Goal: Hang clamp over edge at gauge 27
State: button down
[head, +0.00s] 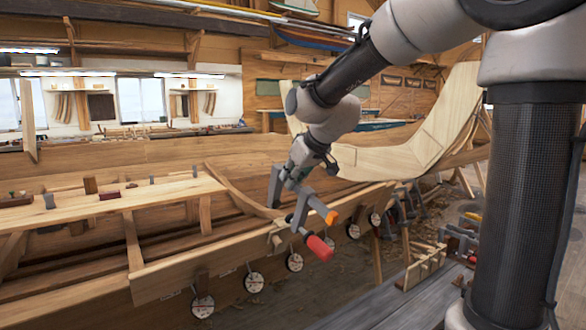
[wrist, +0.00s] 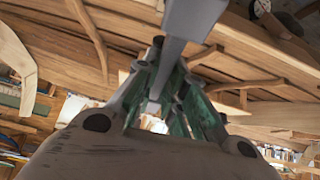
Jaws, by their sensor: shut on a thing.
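The clamp (head: 301,208) is grey with a red handle and an orange tip. My gripper (head: 296,178) is shut on its bar, at the hull's upper edge (head: 225,257). In the wrist view the grey clamp bar (wrist: 178,48) runs between the green-padded fingers of my gripper (wrist: 167,92). The handle hangs on the outer side of the plank. I cannot tell whether the clamp touches the edge. Round white gauges (head: 254,282) hang along the plank, one (head: 294,262) just below and left of the handle. Their numbers are too small to read.
A plank bench (head: 100,205) with small blocks and tools lies across the hull at left. A curved frame (head: 240,190) rises inside the hull near the clamp. A grey plank surface (head: 385,305) lies at front right.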

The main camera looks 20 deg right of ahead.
aim_at(302, 187)
jog(key=shift+w+a+f, duration=0.1)
jog(key=shift+w+f, duration=0.1)
jog(key=shift+f, duration=0.6)
jog(key=shift+w+f, duration=0.15)
jog(key=shift+f, duration=0.6)
jog(key=f, duration=0.1)
jog(key=w+f, duration=0.1)
jog(key=f, duration=0.1)
jog(key=shift+w+a+f, duration=0.15)
jog(key=shift+w+a, duration=0.05)
jog(key=shift+w+a+f, duration=0.1)
jog(key=shift+w+f, duration=0.2)
jog(key=shift+f, duration=0.6)
jog(key=shift+w+a+f, duration=0.1)
jog(key=shift+w+f, duration=0.15)
jog(key=shift+f, duration=0.65)
jog(key=shift+w+a+f, duration=0.1)
jog(key=shift+w+f, duration=0.2)
jog(key=shift+f, duration=0.6)
jog(key=shift+f, duration=0.1)
jog(key=c, duration=1.4)
grip_release()
jog(key=v, duration=1.2)
jog(key=shift+d, duration=0.1)
